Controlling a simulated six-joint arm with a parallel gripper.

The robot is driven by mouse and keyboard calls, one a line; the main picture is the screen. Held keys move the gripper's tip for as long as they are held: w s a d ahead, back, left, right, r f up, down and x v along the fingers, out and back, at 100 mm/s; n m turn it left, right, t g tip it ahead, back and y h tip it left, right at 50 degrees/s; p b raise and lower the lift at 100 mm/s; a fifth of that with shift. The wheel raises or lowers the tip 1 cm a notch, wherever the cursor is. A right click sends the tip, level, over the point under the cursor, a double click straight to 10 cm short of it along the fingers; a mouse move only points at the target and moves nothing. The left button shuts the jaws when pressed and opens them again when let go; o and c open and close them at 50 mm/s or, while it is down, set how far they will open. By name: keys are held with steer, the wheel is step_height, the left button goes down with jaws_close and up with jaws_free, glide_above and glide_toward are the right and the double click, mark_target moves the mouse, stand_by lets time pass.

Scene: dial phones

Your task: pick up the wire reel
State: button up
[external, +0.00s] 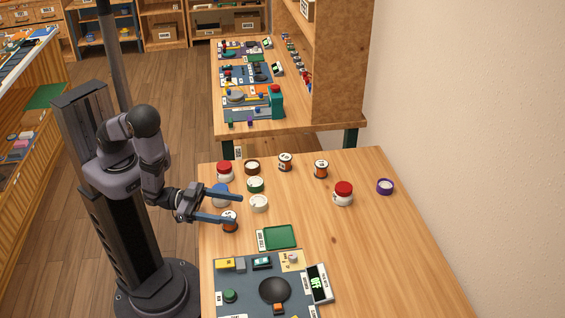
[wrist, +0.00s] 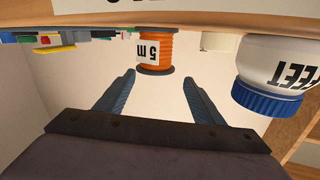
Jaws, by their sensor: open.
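The wire reel, orange with a white label reading 5 m, appears upside down in the wrist view (wrist: 157,45), ahead of my fingertips and in line with the gap between them. What looks like the same reel (external: 229,225) stands upright near the table's left edge in the external view, partly covered by a finger. My gripper (external: 238,208) is open and empty, held low and level over that edge; its two fingers also show in the wrist view (wrist: 157,78). Two similar reels stand farther back, one at the back middle (external: 285,162) and one to its right (external: 321,170).
A white jar with a blue lid (wrist: 275,80) stands close beside my gripper. Several jars and tins, including a white tin (external: 259,203) and a red-lidded jar (external: 343,193), stand around. A green tray (external: 280,237) and a parts mat (external: 245,300) lie nearer the front. The table's right side is clear.

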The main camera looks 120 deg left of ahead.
mark_target(242, 229)
steer(key=shift+n+h, duration=0.3)
steer(key=shift+n, duration=0.2)
steer(key=s+f, duration=0.1)
steer(key=s+d+f, duration=0.1)
steer(key=s+f, duration=0.1)
steer(key=f, duration=0.1)
steer(key=shift+d+f, duration=0.1)
steer(key=shift+d, duration=0.2)
steer(key=shift+w+a+f+b, duration=0.2)
steer(key=shift+w+b, duration=0.3)
steer(key=shift+b, duration=0.3)
steer(key=shift+w+a+r+b, duration=0.1)
steer(key=shift+w+a+b, duration=0.1)
steer(key=shift+w+b, duration=0.25)
steer(key=shift+w, duration=0.1)
steer(key=shift+p+x, duration=0.7)
steer(key=shift+x, duration=1.9)
steer(key=shift+d, duration=0.15)
steer(key=c, duration=1.2)
